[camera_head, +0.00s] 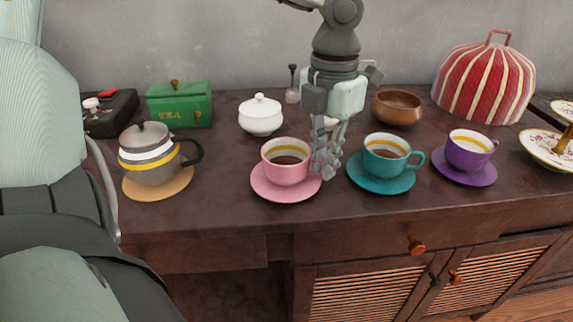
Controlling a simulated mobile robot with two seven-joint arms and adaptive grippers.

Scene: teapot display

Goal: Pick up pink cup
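The pink cup (286,167) holds dark liquid and stands upright on its pink saucer (272,193). It has a yellow band inside its rim.
A teal cup (386,157) on a saucer stands close right of the gripper, with a purple cup (468,151) beyond. A white sugar bowl (261,117) is behind the pink cup. A grey teapot (150,163) and green tea box (181,105) stand left. The front edge is clear.

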